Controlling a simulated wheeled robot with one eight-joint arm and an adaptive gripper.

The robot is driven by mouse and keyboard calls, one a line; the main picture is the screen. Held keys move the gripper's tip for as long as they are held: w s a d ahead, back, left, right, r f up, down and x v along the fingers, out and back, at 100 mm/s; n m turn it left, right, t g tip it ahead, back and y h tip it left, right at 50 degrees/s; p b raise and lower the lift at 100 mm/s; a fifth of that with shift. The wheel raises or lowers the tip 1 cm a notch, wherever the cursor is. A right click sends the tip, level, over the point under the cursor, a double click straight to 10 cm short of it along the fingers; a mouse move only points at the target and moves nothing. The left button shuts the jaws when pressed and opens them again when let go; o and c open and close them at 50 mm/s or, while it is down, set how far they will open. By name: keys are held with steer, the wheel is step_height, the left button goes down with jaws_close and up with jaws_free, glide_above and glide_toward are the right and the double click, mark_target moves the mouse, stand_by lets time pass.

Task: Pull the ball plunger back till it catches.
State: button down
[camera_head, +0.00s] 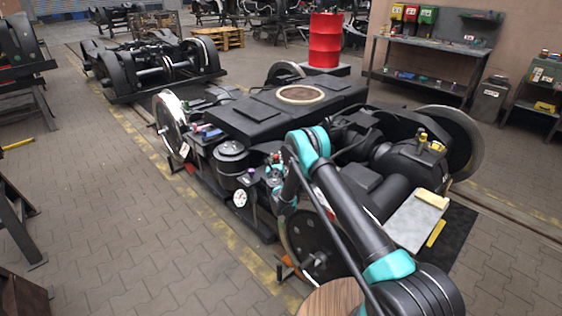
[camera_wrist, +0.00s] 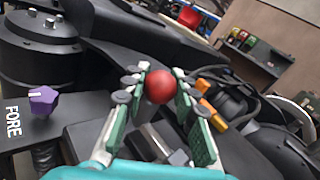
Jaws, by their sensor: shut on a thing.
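The ball plunger shows as a red ball (camera_wrist: 160,86) in the middle of the wrist view. My gripper (camera_wrist: 158,88) has its two green-padded fingers on either side of the ball and is shut on it. A grey metal block lies below the ball, between the fingers; how far the plunger is drawn out cannot be told. In the head view my gripper (camera_head: 275,168) is small, beside the bogie (camera_head: 240,120), and the ball is hard to make out there.
A purple knob (camera_wrist: 44,99) by the white word FORE is left of my gripper. A black cylinder (camera_wrist: 40,45) stands behind it. Orange parts (camera_wrist: 208,100) are close on the right. In the head view a round gauge (camera_head: 240,198) sits on the bogie's near side. Paved floor (camera_head: 110,220) is clear at left.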

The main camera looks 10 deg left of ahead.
mark_target(276, 159)
steer(key=shift+a, duration=0.1)
steer(key=c, duration=1.2)
jaws_free()
steer(key=shift+o, duration=0.2)
steer(key=s, duration=0.5)
steer(key=s+d, duration=0.1)
steer(key=s, duration=0.1)
steer(key=shift+s+d, duration=0.1)
steer(key=shift+s, duration=0.1)
